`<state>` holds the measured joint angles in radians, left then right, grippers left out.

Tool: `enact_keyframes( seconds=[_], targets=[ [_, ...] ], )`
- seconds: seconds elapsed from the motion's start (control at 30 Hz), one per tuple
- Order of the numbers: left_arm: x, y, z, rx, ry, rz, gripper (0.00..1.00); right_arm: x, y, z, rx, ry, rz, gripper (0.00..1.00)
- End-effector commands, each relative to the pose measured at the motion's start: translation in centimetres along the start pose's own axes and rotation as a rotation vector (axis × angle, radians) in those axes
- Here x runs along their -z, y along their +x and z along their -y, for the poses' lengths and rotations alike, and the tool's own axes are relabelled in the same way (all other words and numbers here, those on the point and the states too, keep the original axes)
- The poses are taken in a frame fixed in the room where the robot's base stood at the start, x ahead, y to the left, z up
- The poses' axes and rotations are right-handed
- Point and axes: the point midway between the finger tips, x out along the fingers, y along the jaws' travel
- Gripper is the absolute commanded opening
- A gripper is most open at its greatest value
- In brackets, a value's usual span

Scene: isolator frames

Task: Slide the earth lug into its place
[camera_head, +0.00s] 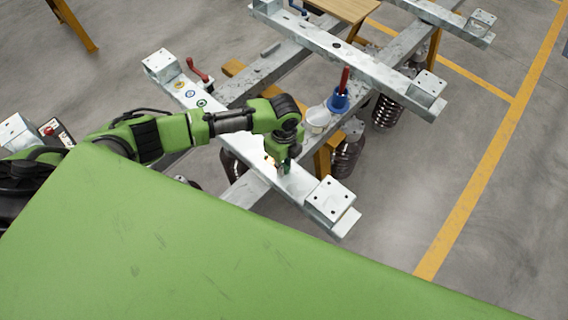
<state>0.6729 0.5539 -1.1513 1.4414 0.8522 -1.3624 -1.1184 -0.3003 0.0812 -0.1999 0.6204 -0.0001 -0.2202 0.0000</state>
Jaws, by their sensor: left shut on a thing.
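My left gripper (284,164) points down at the near galvanized beam (231,118), close to its right end. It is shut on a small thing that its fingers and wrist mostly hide. A small copper-coloured spot (270,160) shows beside the fingers. I cannot clearly make out the earth lug or its seat at this size, nor tell whether the held thing touches the beam. My right gripper is not in view.
Several coloured round marks (190,93) and a red-handled tool (201,76) are on the beam's left part. A blue cup (338,102) with a red handle and a white cup (318,118) stand behind the gripper. Dark ribbed insulators (387,111) hang below. Floor at right is clear.

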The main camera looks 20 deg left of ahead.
Motion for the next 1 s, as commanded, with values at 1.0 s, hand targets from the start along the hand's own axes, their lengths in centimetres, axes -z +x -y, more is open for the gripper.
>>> enact_keyframes(
  seconds=[1.0],
  targets=[
    [-0.02, 0.03, -0.03, -0.001, 0.0, 0.0, 0.27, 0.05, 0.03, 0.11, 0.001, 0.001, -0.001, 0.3]
  ],
)
